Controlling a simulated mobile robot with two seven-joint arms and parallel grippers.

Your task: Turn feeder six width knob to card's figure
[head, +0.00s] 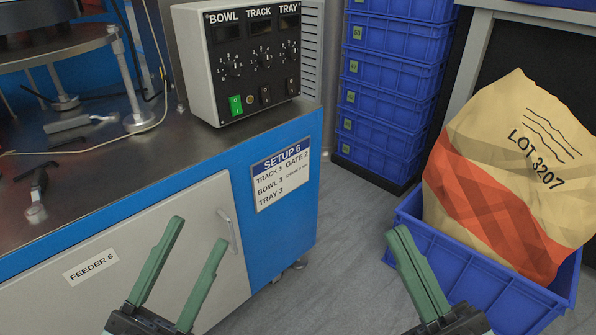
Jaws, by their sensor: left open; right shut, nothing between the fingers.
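The setup card (281,175), on the blue side of the feeder six cabinet, reads SETUP 6, TRACK 3, GATE 2, BOWL 3, TRAY 3; one smaller line is too small to read. A control box (245,62) on the bench has three dials labelled BOWL (231,67), TRACK (262,58) and TRAY (290,53). I see no knob marked width. My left gripper (198,238) is open and empty, in front of the cabinet door. My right gripper (399,233) is shut and empty, over the floor near the blue crate.
The FEEDER 6 label (91,267) is on the cabinet door (160,235). Black levers (39,186) and metal parts lie on the bench at left. A LOT 3207 sack (510,170) stands in a blue crate (490,283) at right. Blue bins (390,85) are stacked behind.

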